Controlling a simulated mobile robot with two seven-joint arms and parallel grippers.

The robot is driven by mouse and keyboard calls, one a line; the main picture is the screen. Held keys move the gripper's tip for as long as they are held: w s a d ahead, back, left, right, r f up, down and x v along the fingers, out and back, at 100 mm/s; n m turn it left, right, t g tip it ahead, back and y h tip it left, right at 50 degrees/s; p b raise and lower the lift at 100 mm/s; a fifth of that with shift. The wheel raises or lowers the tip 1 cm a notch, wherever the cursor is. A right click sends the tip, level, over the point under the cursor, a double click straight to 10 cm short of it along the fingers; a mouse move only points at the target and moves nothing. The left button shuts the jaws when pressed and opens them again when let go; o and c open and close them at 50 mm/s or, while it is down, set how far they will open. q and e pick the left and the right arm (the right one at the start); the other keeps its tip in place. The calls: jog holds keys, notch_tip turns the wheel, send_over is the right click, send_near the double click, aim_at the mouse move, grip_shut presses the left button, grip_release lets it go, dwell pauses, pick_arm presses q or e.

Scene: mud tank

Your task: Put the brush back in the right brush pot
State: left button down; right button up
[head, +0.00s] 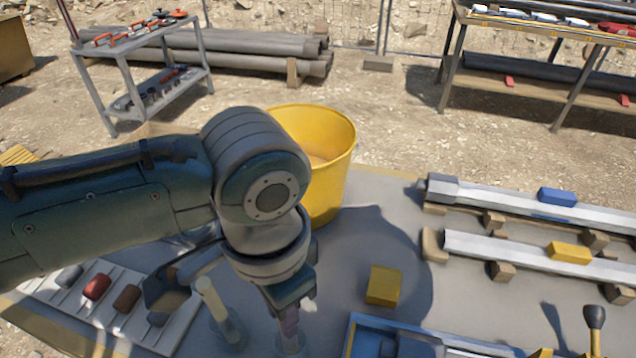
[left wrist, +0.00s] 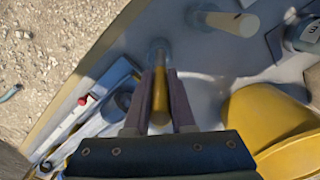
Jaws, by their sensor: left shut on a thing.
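My left gripper (head: 290,325) points down at the front of the grey table, with its fingers shut on a brush. In the left wrist view the brush's yellow handle (left wrist: 160,95) stands between the two fingers. The right brush pot (head: 290,347) is directly below my left gripper; it also shows beyond the fingers in the left wrist view (left wrist: 158,52). I cannot tell how deep the brush's lower end sits in it. The left brush pot (head: 228,335) has a pale wooden handle (head: 210,300) standing in it. My right gripper is out of view.
A yellow bucket (head: 325,170) stands behind my left arm. A yellow block (head: 383,286) lies right of the gripper. A blue-edged tray (head: 352,338) is close at front right. A white ribbed tray (head: 55,280) is at left. Rails (head: 500,247) with blocks fill the right side.

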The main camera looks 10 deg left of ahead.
pick_arm(q)
jog(key=shift+f, duration=0.45)
jog(key=c, duration=0.7)
grip_release()
notch_tip(320, 180, up, 10)
jog(key=shift+p, duration=0.7)
jog(key=shift+s, duration=0.1)
